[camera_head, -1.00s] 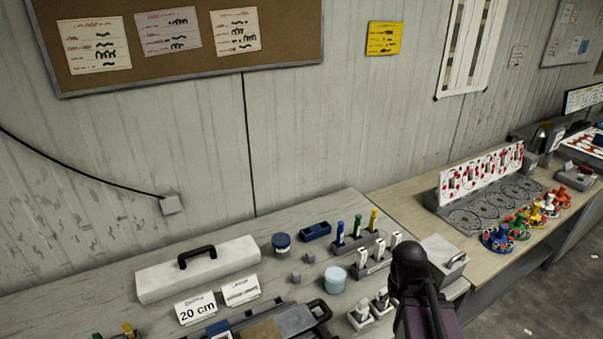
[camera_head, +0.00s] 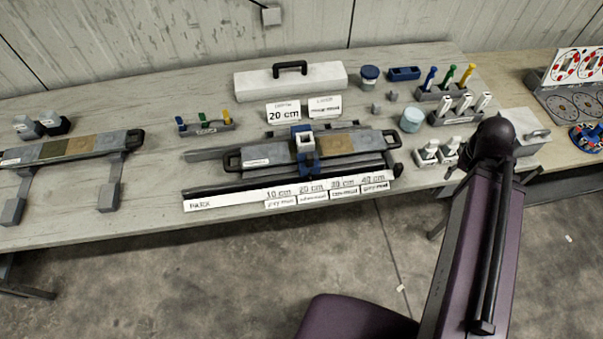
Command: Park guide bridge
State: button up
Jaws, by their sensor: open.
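The bridge stands roughly above the 20 cm label, right of the PARK end. A separate card reading 20 cm (camera_head: 284,113) stands behind the tray. My gripper is not visible; only my purple and black arm shows at the right.
A white case with a black handle (camera_head: 290,80) stands behind the cards. A second liner tray (camera_head: 75,147) is at the left.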

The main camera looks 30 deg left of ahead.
aim_at(308, 163)
jog(key=z, duration=0.5)
jog(key=k, duration=0.2)
jog(key=u, duration=1.95)
jog(key=i, duration=0.45)
jog(key=z, duration=0.15)
